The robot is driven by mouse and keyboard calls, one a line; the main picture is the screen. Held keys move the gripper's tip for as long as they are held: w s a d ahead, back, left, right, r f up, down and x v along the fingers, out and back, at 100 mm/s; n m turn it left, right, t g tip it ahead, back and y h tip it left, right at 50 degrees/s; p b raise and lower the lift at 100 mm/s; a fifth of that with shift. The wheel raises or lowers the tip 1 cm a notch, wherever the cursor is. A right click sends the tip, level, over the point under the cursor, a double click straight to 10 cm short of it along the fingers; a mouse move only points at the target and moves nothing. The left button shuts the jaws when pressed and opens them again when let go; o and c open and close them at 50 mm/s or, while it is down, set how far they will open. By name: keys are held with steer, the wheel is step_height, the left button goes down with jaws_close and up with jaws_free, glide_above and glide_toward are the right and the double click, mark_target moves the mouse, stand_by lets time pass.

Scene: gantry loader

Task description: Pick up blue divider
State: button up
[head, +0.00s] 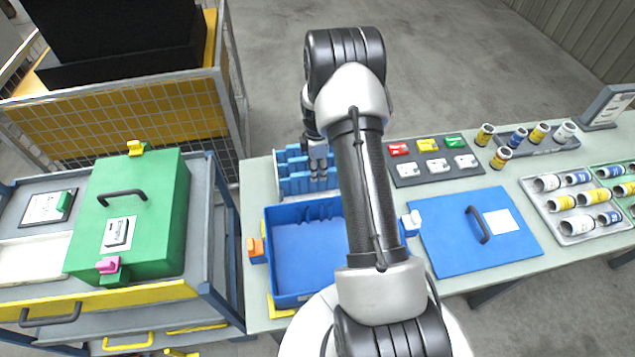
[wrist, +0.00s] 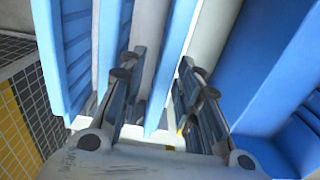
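Several blue dividers stand upright side by side in a rack (head: 290,184) at the back of the table. My gripper (head: 318,172) points down over the rack's right half. In the wrist view its two fingers (wrist: 157,76) are apart, with one blue divider (wrist: 174,55) standing between them. I see gaps beside this divider, and no clear contact. Another blue divider (wrist: 110,35) stands close by the left finger. My arm hides the rack's right end in the head view.
An open blue bin (head: 305,262) stands in front of the rack, with an orange latch (head: 256,246) on its left. A blue lid (head: 455,245) lies to the right. Behind it is a dark tray of coloured and white pieces (head: 432,162). A green case (head: 150,200) stands left.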

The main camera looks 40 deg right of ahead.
mark_target(318, 191)
steer(key=f, duration=0.3)
steer(key=f+b, duration=0.1)
steer(key=f, duration=0.2)
steer(key=shift+s+f, duration=0.2)
steer(key=shift+f, duration=0.05)
steer(key=shift+c, duration=0.6)
jaws_close()
